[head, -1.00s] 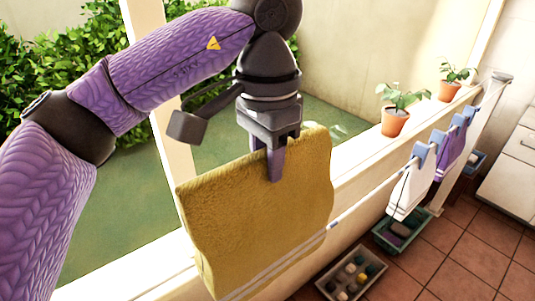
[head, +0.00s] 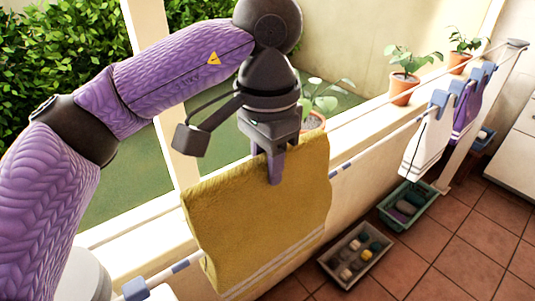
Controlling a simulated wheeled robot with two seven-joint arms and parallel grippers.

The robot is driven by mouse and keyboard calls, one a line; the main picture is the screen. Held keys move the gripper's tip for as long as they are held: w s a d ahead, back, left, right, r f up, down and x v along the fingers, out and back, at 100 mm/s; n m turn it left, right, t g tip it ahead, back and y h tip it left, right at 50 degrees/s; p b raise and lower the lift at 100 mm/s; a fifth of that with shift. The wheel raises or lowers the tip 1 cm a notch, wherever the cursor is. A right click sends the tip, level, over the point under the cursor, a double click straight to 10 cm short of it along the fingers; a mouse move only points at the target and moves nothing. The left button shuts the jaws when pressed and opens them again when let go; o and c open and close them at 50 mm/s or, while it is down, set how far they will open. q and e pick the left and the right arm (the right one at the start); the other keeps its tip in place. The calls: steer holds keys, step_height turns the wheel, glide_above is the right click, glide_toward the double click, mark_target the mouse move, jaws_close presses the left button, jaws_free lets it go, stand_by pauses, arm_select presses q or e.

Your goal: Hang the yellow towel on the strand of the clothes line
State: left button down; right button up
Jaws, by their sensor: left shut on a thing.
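The yellow towel (head: 255,225) hangs spread out from my left gripper (head: 274,170), with pale stripes near its lower edge. The gripper is shut on the middle of its top edge, fingers pointing down. A near strand of the clothes line (head: 385,139) runs from lower left to upper right and passes behind the towel. It comes out at the towel's left side and, higher up, at its right side. The towel hides the strand between, so I cannot tell whether they touch. My right gripper is not in view.
A white towel (head: 424,145) and a purple towel (head: 466,108) hang from blue clips farther right. A blue clip (head: 135,288) sits at lower left. Potted plants (head: 403,88) stand on the sill. Two trays (head: 352,255) (head: 407,206) lie on the tiled floor below.

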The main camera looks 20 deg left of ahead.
mark_target(267, 212)
arm_select(q)
step_height(267, 212, down, 10)
steer(key=b, duration=0.8)
steer(key=shift+f+b, duration=0.4)
steer(key=shift+f, duration=0.15)
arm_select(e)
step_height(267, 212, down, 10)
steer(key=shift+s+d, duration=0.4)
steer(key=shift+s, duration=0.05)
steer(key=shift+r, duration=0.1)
arm_select(q)
steer(key=shift+c, duration=1.8)
jaws_free()
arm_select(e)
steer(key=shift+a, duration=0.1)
arm_select(q)
steer(key=shift+r, duration=0.1)
step_height(267, 212, up, 9)
steer(key=p, duration=0.7)
steer(key=shift+r+p, duration=0.15)
steer(key=shift+p, duration=0.2)
steer(key=shift+f, duration=0.2)
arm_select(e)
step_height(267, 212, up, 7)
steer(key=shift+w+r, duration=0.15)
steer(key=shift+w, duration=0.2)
